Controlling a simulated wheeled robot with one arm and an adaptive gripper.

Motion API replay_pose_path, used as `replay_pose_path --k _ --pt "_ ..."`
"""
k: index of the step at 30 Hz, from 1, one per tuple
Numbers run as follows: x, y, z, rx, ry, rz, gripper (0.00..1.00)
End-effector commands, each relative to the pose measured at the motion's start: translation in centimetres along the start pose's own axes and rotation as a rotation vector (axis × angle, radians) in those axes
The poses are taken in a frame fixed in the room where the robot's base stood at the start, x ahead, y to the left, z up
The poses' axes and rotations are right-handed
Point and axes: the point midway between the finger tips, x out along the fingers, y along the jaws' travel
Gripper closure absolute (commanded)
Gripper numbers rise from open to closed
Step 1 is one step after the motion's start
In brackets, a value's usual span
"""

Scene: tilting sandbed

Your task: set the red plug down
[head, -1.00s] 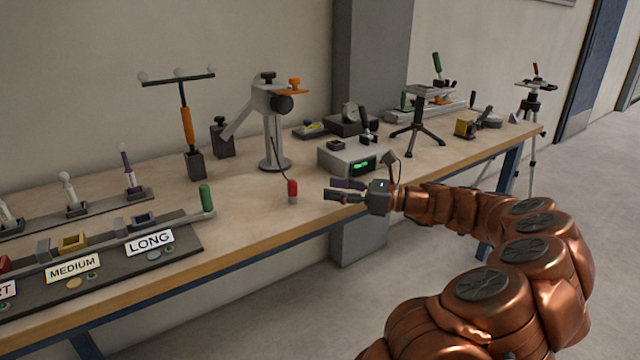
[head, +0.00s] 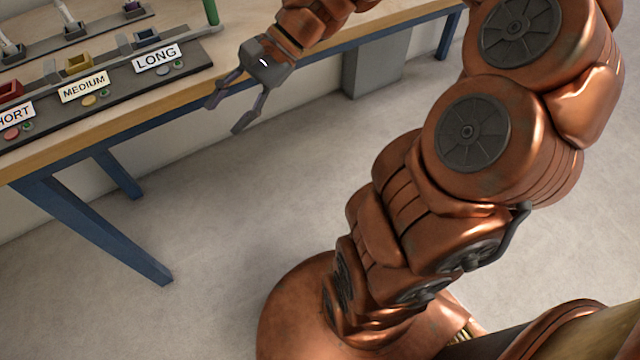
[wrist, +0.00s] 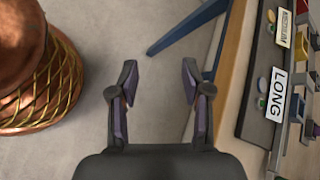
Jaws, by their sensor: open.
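My gripper (head: 226,116) is open and empty, with its two fingers spread and pointing down beside the front edge of the workbench. In the wrist view my gripper (wrist: 159,78) has only bare floor between its fingertips. The red plug is not in view in either present picture. The part of the bench where it stood upright a second ago is outside the head view.
The wooden workbench (head: 125,124) has blue legs (head: 95,222). On it lies a dark board with labels SHORT, MEDIUM (head: 84,87) and LONG (head: 157,59), also in the wrist view (wrist: 276,96). A green-handled bar (head: 210,12) stands behind. The floor (head: 245,220) is clear.

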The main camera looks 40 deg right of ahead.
Motion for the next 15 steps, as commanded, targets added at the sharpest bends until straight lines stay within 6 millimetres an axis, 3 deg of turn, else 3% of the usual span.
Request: replay_pose_path --k 1,3,6,12,15 --pt "1.8 1.9 1.6 -0.096 0.024 0.105 0.52" --pt "3.6 5.0 3.0 -0.224 0.051 0.242 0.52" --pt "4.9 9.5 4.1 -0.399 0.085 0.432 0.52" --pt "4.2 17.7 4.5 -0.679 0.118 0.766 0.52" --pt "3.1 20.2 4.3 -0.767 0.125 0.877 0.52"
